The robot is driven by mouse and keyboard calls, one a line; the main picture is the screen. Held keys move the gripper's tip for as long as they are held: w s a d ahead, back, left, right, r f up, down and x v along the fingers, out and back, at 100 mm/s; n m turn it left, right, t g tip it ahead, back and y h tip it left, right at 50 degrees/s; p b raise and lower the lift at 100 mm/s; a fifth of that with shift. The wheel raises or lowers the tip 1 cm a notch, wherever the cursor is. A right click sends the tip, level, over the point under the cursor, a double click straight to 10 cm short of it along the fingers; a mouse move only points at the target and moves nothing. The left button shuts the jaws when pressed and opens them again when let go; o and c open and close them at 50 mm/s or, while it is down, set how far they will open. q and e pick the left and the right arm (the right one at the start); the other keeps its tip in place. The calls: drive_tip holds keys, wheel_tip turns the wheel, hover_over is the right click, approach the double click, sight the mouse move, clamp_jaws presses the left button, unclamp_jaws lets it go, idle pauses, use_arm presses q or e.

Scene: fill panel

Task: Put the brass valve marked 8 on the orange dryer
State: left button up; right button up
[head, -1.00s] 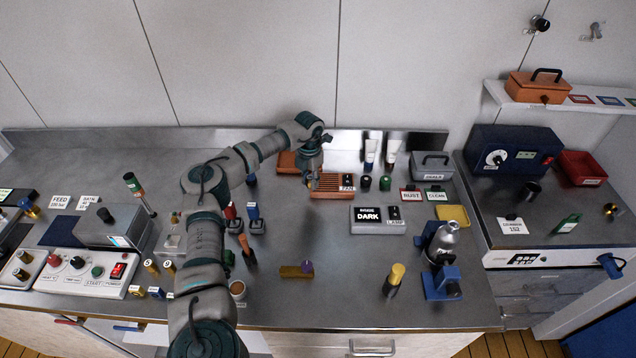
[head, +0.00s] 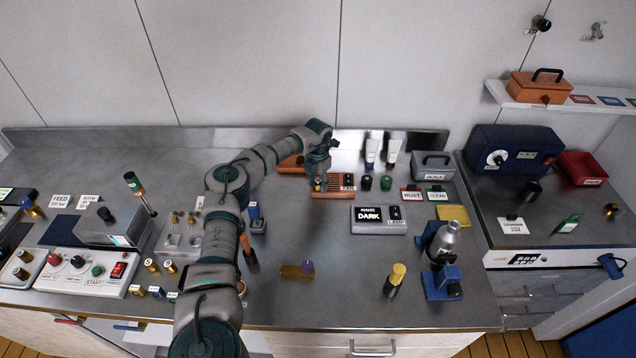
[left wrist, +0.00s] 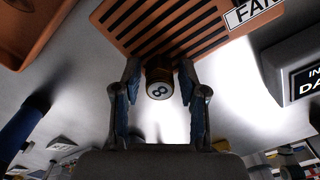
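The brass valve marked 8 (left wrist: 158,86) is between the fingers of my left gripper (left wrist: 160,78) in the left wrist view, its numbered white end facing the camera. My left gripper (head: 319,180) appears shut on it. In the head view the gripper and valve are over the left part of the orange dryer (head: 335,192), a slatted block with a FAN label. The slats of the dryer (left wrist: 165,25) show just beyond the valve in the left wrist view. I cannot tell whether the valve touches them. My right gripper is not in view.
An orange tray (head: 289,164) lies behind and left of the dryer. A DARK lamp box (head: 379,225) stands in front to the right. Dark and green knobs (head: 386,182) stand right of the dryer. Bare steel bench (head: 325,240) lies in front.

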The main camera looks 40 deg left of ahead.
sight(317, 180)
use_arm(q)
drive_tip(key=shift+a, duration=0.1)
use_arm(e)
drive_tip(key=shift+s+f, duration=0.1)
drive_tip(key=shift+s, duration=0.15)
use_arm(q)
wheel_tip(317, 180, up, 12)
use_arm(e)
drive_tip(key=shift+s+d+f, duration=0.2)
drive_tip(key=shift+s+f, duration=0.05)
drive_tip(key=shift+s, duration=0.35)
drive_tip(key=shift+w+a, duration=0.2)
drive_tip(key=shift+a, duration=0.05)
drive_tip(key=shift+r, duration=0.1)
